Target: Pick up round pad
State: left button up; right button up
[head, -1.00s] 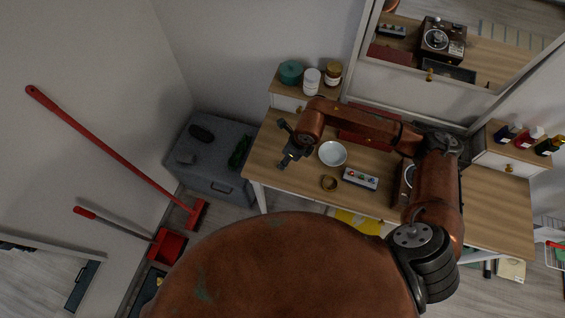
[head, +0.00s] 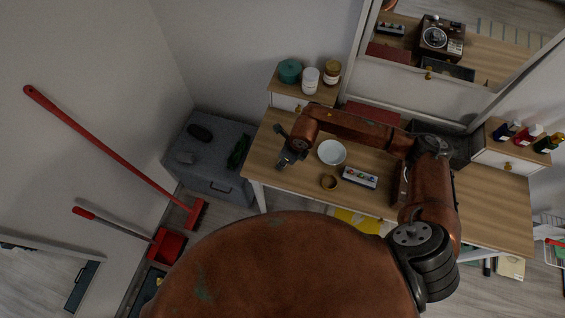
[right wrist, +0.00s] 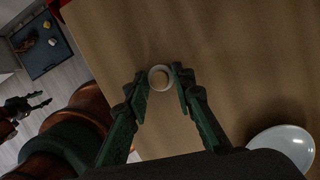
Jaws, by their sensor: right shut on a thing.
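The round pad (right wrist: 159,77) shows in the right wrist view as a small disc with a pale rim and a tan middle. It is between the fingertips of my right gripper (right wrist: 160,84), which is shut on it, with a finger against each side. Bare wooden table top lies behind it. In the head view my right gripper (head: 284,160) is over the left end of the wooden table (head: 272,142), and I cannot make out the pad there.
A white bowl (head: 332,152) stands right of the gripper; it also shows in the right wrist view (right wrist: 290,146). A brown ring-shaped item (head: 329,183) and a tray of small coloured things (head: 360,177) lie nearby. A small shelf with jars (head: 290,71) rises behind.

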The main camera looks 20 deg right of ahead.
jog(key=shift+r, duration=0.5)
jog(key=shift+c, duration=0.4)
notch_tip(320, 180, up, 2)
jog(key=shift+r, duration=0.2)
jog(key=s+d+r, duration=0.2)
jog(key=s+r, duration=0.3)
jog(key=s, duration=0.1)
jog(key=s+d+r, duration=0.2)
jog(key=s+r, duration=0.2)
jog(key=s, duration=0.3)
jog(key=shift+s+d+r, duration=0.2)
jog(key=shift+d+r, duration=0.05)
jog(key=shift+r, duration=0.1)
jog(key=o, duration=0.4)
jog(key=c, duration=0.5)
jog(key=shift+o, duration=0.2)
